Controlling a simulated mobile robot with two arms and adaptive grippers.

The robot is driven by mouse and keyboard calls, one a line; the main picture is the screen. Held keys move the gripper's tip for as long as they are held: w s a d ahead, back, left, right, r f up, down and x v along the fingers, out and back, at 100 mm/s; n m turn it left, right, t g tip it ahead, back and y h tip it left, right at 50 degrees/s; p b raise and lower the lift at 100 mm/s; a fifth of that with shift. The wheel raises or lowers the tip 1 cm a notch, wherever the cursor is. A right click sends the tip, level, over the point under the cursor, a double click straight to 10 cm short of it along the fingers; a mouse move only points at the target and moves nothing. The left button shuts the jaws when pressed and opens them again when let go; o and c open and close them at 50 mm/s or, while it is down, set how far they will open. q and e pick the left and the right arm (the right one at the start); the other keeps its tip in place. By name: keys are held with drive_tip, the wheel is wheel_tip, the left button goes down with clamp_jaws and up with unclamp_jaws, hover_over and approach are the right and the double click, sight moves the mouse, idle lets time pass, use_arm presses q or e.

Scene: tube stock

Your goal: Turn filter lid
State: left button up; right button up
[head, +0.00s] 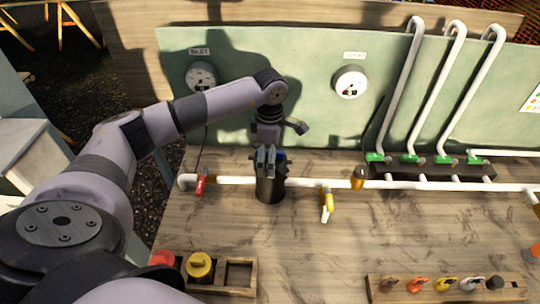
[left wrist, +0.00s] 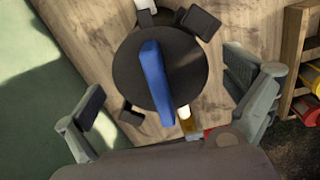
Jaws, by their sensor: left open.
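The filter is a dark upright cylinder (head: 270,190) in the white pipe line at mid bench. Its round dark lid with a raised blue bar handle (left wrist: 155,82) shows from above in the left wrist view; the bar runs roughly up and down there. My left gripper (head: 265,160) points down over the filter and hides most of the lid in the head view. In the left wrist view my left gripper (left wrist: 165,100) is open, one finger on each side of the lid, with visible gaps to the blue bar. My right gripper is not in view.
A red-handled valve (head: 200,186) and a yellow-handled valve (head: 328,201) flank the filter on the white pipe (head: 230,181). Two gauges (head: 350,82) (head: 201,77) sit on the green back panel. Wooden racks (head: 240,275) (head: 375,289) with parts stand at the front.

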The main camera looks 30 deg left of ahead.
use_arm(q)
wheel_tip(320, 180, up, 12)
drive_tip(key=shift+f, duration=0.1)
idle(0.4)
